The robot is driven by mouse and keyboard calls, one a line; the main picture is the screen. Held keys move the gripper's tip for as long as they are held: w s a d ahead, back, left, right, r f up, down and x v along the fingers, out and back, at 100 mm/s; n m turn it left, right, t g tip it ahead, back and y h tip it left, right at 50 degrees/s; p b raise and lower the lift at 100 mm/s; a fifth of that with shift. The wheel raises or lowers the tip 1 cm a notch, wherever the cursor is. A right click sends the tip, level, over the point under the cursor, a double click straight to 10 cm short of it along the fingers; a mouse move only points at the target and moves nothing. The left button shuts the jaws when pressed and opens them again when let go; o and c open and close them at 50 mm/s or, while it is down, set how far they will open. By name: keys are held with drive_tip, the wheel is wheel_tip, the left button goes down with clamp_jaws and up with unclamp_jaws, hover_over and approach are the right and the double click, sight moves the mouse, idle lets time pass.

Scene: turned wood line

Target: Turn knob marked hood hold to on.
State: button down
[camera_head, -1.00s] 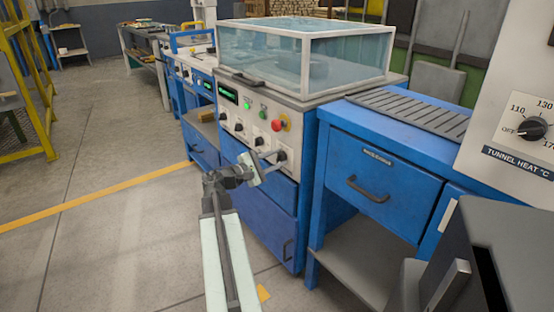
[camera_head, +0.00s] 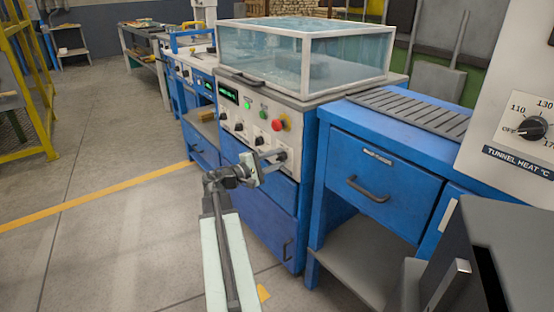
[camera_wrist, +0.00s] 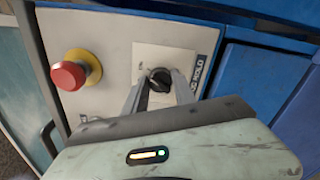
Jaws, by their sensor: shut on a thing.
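The black knob (camera_wrist: 160,80) sits on a white square plate on the machine's light control panel. A dark label (camera_wrist: 203,73) beside it is partly hidden; its end reads HOLD. My gripper (camera_wrist: 158,86) is shut on this knob, with one finger on either side. In the head view my gripper (camera_head: 273,158) reaches the rightmost knob (camera_head: 281,155) in the panel's lower row. The fingers partly cover the knob, and I cannot read its pointer or its position marks.
A red mushroom button (camera_wrist: 69,76) on a yellow collar is left of the knob. Several other knobs and green buttons share the panel (camera_head: 240,112). A glass-sided hood (camera_head: 340,55) stands above. A blue drawer bench (camera_head: 375,185) is to the right.

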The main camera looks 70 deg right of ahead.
drive_tip(key=shift+s+a+f, duration=0.1)
drive_tip(key=shift+s, duration=0.05)
drive_tip(key=c, duration=1)
unclamp_jaws()
drive_tip(key=v, duration=0.7)
drive_tip(key=shift+w+a, duration=0.25)
drive_tip(key=shift+a, duration=0.05)
drive_tip(key=shift+w, duration=0.1)
